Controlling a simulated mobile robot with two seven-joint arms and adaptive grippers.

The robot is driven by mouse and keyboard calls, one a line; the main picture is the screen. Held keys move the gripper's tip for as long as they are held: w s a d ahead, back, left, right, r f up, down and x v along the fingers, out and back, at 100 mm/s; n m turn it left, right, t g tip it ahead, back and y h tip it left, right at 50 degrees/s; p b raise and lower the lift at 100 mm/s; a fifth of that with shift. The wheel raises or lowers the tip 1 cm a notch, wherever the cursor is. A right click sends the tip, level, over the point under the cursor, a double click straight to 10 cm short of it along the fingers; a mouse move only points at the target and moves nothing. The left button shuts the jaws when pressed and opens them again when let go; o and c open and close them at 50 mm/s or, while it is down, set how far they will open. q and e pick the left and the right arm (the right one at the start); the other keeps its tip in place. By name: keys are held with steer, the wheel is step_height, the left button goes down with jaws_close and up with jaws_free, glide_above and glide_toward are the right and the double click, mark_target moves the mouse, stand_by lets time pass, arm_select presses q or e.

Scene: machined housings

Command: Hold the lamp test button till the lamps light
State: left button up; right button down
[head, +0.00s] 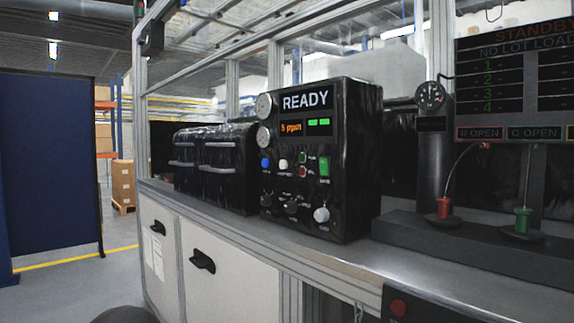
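A black control box (355,165) stands on the bench, its front turned to the left. Its display (306,99) reads READY, with an orange readout that looks like "5 ppm" and two lit green bars (318,122). Below are a blue button (265,162), a white button (283,165), a small green one (302,157), a red one (303,172) and a larger green one (324,165). Their labels are too small to read, so I cannot tell which is the lamp test button. Neither of my grippers is in view.
At right are a dark stand with red (444,207) and green (522,219) fittings and a STANDBY screen (515,75). The bench front strip is clear.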

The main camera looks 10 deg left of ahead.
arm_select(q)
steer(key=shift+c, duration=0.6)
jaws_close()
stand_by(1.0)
